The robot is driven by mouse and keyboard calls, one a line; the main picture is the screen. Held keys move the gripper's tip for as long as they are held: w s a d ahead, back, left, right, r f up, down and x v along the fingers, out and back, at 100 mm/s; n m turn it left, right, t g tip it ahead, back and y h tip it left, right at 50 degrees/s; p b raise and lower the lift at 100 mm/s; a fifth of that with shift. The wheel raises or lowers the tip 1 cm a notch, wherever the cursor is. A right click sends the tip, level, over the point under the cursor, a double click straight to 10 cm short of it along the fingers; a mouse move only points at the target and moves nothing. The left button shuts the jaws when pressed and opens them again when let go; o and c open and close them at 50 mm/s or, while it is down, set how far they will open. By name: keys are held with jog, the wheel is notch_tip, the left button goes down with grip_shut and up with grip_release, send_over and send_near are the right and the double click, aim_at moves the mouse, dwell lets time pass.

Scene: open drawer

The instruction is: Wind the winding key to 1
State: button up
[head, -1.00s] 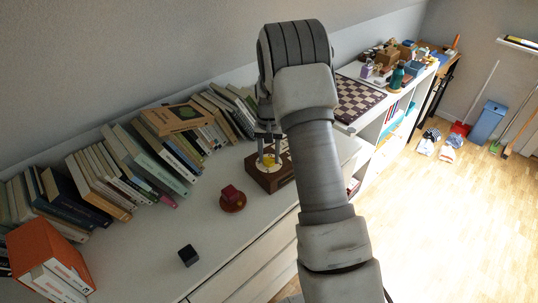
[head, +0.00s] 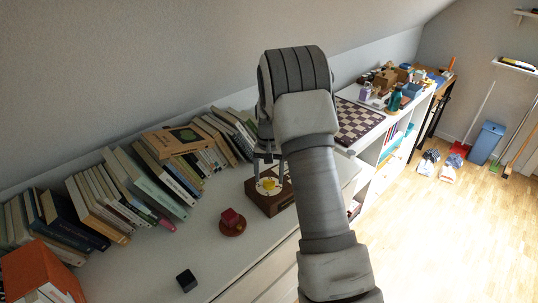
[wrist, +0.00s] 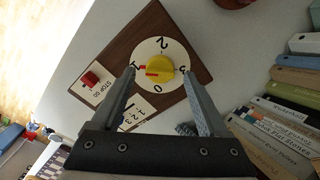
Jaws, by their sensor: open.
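The winding key is a yellow round knob (wrist: 160,66) with a red bar, on a white dial (wrist: 160,48) marked 0, 1, 2 and 3. It stands on a brown wooden box (wrist: 202,50), also in the head view (head: 268,205). In the wrist view the red bar points left, towards the 1, which is partly hidden by my left fingertip; exact alignment is hard to tell. My gripper (wrist: 159,73) is open, one finger on each side of the knob, apart from it. In the head view my gripper (head: 270,172) is above the box.
A red button (wrist: 90,78) on a labelled plate and a numbered card (wrist: 138,112) lie beside the dial. A red block on a round base (head: 231,221) and a black cube (head: 186,280) stand on the cabinet top. Books (head: 150,185) line the wall; a chessboard (head: 358,122) is beyond.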

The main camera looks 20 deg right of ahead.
aim_at(269, 181)
notch_tip(269, 181, up, 16)
jog(key=p, duration=0.1)
jog(key=shift+r, duration=0.15)
dwell(0.4)
jog(key=s+a+r+n+t, duration=0.1)
jog(key=s+a+r, duration=0.3)
jog(key=s+r, duration=0.3)
jog(key=s+a+r+n+t, duration=0.2)
jog(key=s+a+r, duration=0.1)
jog(key=s+r, duration=0.4)
jog(key=s+a+f+n+t, duration=0.1)
jog(key=s+a, duration=0.1)
jog(key=s, duration=0.7)
jog(key=s+a+f+n+t, duration=0.1)
jog(key=s+a+f, duration=0.1)
jog(key=s, duration=0.6)
jog(key=shift+s+a+n+t+p, duration=0.15)
jog(key=shift+s+n+t+p, duration=0.2)
jog(key=shift+p, duration=0.1)
